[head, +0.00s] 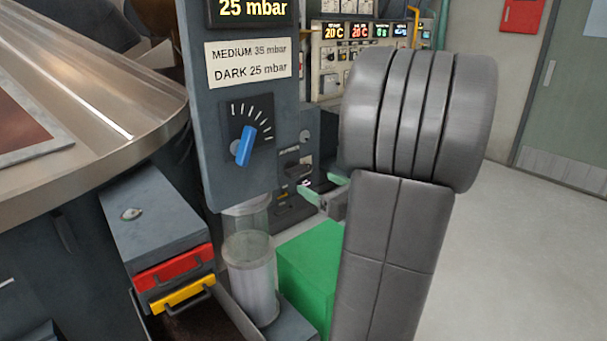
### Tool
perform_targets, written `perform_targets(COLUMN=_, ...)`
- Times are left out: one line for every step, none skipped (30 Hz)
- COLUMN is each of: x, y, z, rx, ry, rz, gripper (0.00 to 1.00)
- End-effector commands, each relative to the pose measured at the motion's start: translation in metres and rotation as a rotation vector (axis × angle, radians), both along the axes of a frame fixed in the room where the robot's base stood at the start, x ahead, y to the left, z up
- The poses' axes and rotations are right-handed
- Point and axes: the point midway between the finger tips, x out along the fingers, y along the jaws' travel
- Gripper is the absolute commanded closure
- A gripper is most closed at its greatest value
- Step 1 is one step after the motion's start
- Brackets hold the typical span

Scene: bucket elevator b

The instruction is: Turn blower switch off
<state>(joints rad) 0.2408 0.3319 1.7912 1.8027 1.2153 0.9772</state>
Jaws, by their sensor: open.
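My gripper (312,188) is open, with pale green fingers pointing left close to this panel. My arm hides part of the gripper and what lies behind it. I cannot tell whether the fingers touch anything.
A display (252,10) reads 25 mbar above a sign (248,63) for medium and dark. Below stand a clear cylinder (250,278), a green box (312,272), and red (173,268) and yellow (182,293) handles. A metal rim (130,120) is left; open floor (530,260) is right.

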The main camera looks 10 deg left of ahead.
Motion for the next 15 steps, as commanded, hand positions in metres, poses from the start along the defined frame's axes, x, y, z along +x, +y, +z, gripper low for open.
perform_targets(x=0.006, y=0.009, z=0.001, rx=0.001, ry=0.001, rz=0.005, gripper=0.22)
perform_targets(x=0.009, y=0.014, z=0.0, rx=0.0, ry=0.001, rz=0.005, gripper=0.22)
perform_targets(x=0.013, y=0.019, z=0.0, rx=-0.001, ry=0.001, rz=0.005, gripper=0.22)
perform_targets(x=0.017, y=0.024, z=0.001, rx=0.0, ry=0.0, rz=0.005, gripper=0.22)
perform_targets(x=0.02, y=0.028, z=0.001, rx=-0.001, ry=0.001, rz=0.004, gripper=0.22)
perform_targets(x=0.024, y=0.033, z=0.0, rx=0.0, ry=0.001, rz=0.004, gripper=0.22)
perform_targets(x=0.027, y=0.036, z=0.0, rx=0.0, ry=0.001, rz=0.005, gripper=0.22)
perform_targets(x=0.029, y=0.039, z=0.0, rx=0.0, ry=0.001, rz=0.003, gripper=0.22)
perform_targets(x=0.033, y=0.043, z=0.001, rx=-0.001, ry=0.001, rz=0.003, gripper=0.22)
perform_targets(x=0.035, y=0.046, z=0.0, rx=-0.001, ry=0.001, rz=0.003, gripper=0.22)
perform_targets(x=0.037, y=0.048, z=0.0, rx=-0.001, ry=0.001, rz=0.003, gripper=0.22)
perform_targets(x=0.039, y=0.051, z=0.0, rx=-0.001, ry=0.001, rz=0.002, gripper=0.22)
perform_targets(x=0.04, y=0.052, z=0.0, rx=-0.001, ry=0.001, rz=0.001, gripper=0.22)
perform_targets(x=0.041, y=0.053, z=0.0, rx=-0.001, ry=0.001, rz=0.001, gripper=0.22)
perform_targets(x=0.042, y=0.055, z=0.0, rx=-0.001, ry=0.0, rz=0.001, gripper=0.22)
